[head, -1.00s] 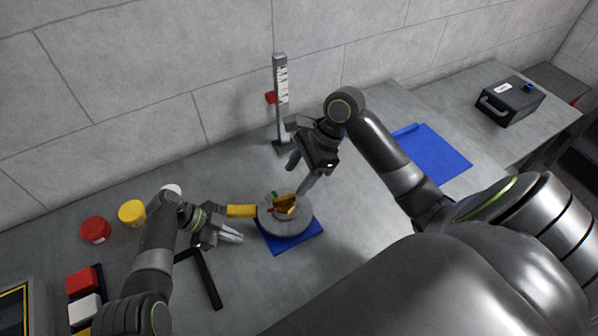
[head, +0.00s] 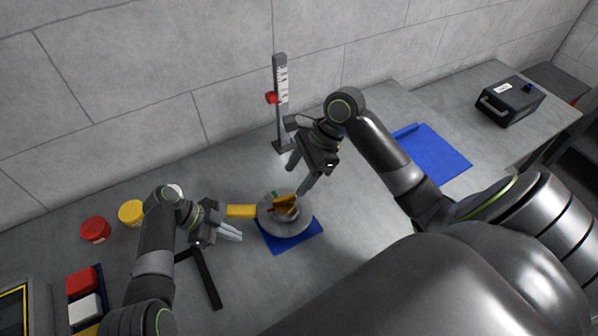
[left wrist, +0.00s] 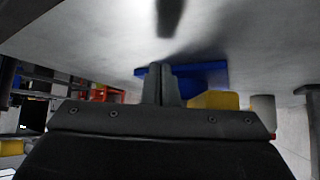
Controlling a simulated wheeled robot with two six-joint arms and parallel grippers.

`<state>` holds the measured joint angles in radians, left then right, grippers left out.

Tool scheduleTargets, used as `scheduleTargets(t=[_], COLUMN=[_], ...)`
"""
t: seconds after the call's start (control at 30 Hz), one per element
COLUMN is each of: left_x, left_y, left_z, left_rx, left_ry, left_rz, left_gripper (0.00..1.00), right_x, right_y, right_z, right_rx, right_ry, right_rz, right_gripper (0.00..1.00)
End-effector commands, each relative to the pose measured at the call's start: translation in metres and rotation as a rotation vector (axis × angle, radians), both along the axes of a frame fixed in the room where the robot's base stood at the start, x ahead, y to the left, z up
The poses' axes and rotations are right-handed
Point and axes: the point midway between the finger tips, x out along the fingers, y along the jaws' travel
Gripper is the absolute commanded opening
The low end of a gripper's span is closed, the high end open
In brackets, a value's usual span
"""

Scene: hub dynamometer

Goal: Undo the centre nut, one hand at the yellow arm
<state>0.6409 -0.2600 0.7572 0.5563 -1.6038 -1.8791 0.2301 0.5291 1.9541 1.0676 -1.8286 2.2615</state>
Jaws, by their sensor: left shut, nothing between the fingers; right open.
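The grey round hub (head: 285,222) sits on a blue mat (head: 294,244). A yellow arm (head: 241,211) sticks out from it to the left; it also shows in the left wrist view (left wrist: 215,100). An orange-yellow piece (head: 286,201) lies over the hub's centre, and a nut there cannot be made out. My left gripper (head: 240,236) is shut and empty, just below and left of the yellow arm, apart from it. Its fingers show in the left wrist view (left wrist: 161,88). My right gripper (head: 296,176) is open above the hub, its fingers pointing down.
A black T-shaped tool (head: 207,279) lies below my left gripper. A red jar (head: 95,229) and yellow jar (head: 131,213) stand left. A scale post (head: 281,105) with a red slider stands behind. A blue tray (head: 435,155) lies right; a black box (head: 511,100) is farther right.

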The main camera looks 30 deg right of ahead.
Motion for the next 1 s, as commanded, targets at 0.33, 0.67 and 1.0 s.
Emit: scheduleTargets(t=[0.33,0.67,1.0], left_x=[-0.004,-0.004,-0.004], left_y=[0.003,0.003,0.003], left_z=[0.000,0.000,0.000], left_rx=[0.000,0.000,0.000], left_ry=[0.000,0.000,0.000], left_rz=[0.000,0.000,0.000], left_gripper=[0.00,0.00,0.00], right_x=[0.000,0.002,0.004], right_y=[0.000,0.006,0.019], right_z=[0.000,-0.010,-0.034], right_rx=[0.000,0.002,0.005], right_ry=[0.000,0.000,0.002], right_rz=[0.000,-0.001,-0.001], right_gripper=[0.58,0.40,0.40])
